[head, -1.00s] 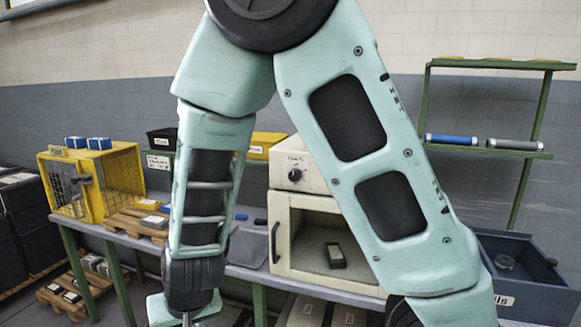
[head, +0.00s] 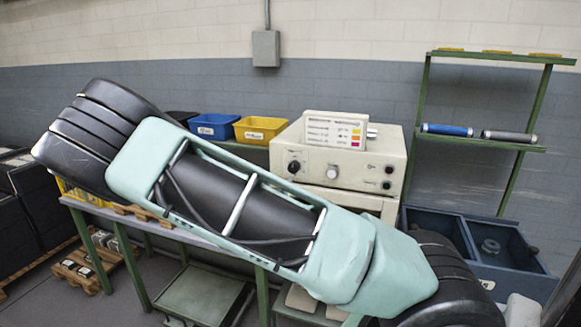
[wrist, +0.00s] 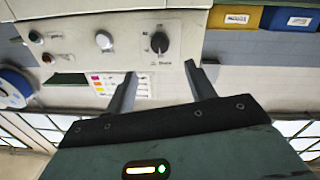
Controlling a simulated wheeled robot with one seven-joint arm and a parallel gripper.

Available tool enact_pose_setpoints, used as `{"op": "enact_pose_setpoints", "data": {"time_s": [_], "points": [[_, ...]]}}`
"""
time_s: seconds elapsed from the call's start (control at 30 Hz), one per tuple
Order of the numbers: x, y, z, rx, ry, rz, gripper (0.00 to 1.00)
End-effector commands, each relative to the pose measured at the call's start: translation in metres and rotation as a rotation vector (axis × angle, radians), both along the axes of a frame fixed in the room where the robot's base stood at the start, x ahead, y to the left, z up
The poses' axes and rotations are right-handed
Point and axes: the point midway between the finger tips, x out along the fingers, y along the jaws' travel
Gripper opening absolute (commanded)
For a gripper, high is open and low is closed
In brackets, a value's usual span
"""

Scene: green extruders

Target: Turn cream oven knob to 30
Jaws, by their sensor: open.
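The cream oven (head: 270,152) stands on the bench in the head view. Its upper panel has a black dial knob (head: 294,167) at the left and a pale round knob (head: 332,172) beside it. In the wrist view, which looks upside down, the black knob (wrist: 160,43) shows a pale pointer line and small markings too small to read. My arm hides the oven's lower part in the head view.
A blue open crate (head: 520,276) and a green rack (head: 485,148) are at the right. A grey wall box (head: 266,48) hangs above.

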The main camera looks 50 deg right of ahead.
Motion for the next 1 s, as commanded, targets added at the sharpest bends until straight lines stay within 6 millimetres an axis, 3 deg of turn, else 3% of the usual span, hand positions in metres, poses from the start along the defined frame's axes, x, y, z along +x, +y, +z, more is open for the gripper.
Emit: {"op": "enact_pose_setpoints", "data": {"time_s": [0.3,0.5,0.7,0.97,1.0], "points": [[0.022,-0.064,0.004,-0.001,0.001,-0.002,0.55],[0.032,-0.092,0.003,0.0,0.001,0.0,0.55],[0.036,-0.104,0.0,0.002,0.0,0.001,0.55],[0.037,-0.105,-0.001,0.003,0.0,0.002,0.55],[0.037,-0.105,-0.001,0.003,0.0,0.002,0.49]]}}
